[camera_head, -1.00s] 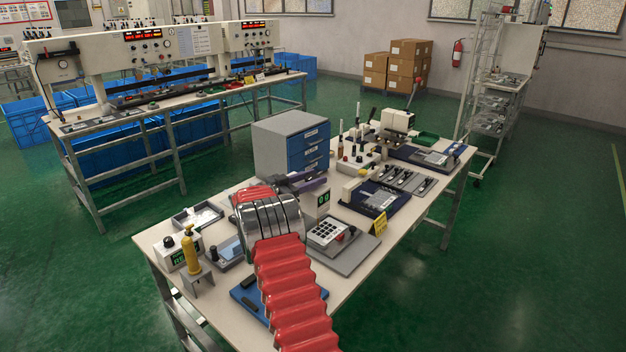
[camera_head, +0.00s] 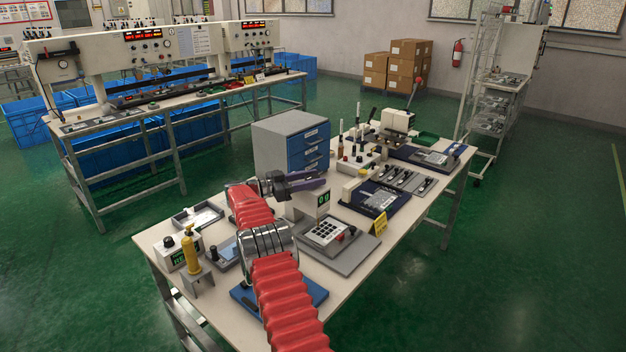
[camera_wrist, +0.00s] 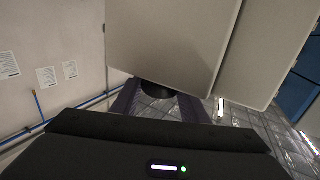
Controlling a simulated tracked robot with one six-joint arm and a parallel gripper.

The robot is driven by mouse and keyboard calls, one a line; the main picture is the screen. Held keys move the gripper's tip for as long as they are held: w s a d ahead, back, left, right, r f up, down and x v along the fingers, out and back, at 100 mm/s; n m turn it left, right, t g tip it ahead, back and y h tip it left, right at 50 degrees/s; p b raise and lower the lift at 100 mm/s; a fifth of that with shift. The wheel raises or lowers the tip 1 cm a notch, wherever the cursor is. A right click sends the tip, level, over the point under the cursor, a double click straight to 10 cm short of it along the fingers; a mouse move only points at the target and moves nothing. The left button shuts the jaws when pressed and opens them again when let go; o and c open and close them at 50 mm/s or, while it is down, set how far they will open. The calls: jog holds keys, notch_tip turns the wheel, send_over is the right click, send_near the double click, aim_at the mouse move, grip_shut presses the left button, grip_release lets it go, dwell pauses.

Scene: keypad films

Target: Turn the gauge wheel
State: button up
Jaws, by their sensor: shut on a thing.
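My gripper (camera_head: 312,182) has purple fingers and reaches in from the left, at the top of the gauge. In the wrist view a dark round wheel (camera_wrist: 158,92) sits between the two fingers, under a pale casing (camera_wrist: 175,40). My gripper is shut on this wheel. In the head view the wheel is hidden by my gripper, and the display digits are too small to read surely.
A keypad unit (camera_head: 327,235) stands right of my arm, with a yellow sign (camera_head: 378,224) beside it. A grey drawer cabinet (camera_head: 283,140) with blue drawers stands behind my gripper. A yellow bottle (camera_head: 190,250) and a shallow tray (camera_head: 198,216) lie to the left.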

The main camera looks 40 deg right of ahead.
jog(key=shift+w+r, duration=0.1)
dwell(0.3)
jog(key=o, duration=1.1)
jog(key=shift+c, duration=0.2)
jog(key=shift+a, duration=0.15)
jog(key=v, duration=1.3)
jog(key=shift+a, duration=0.3)
jog(key=shift+w, duration=0.1)
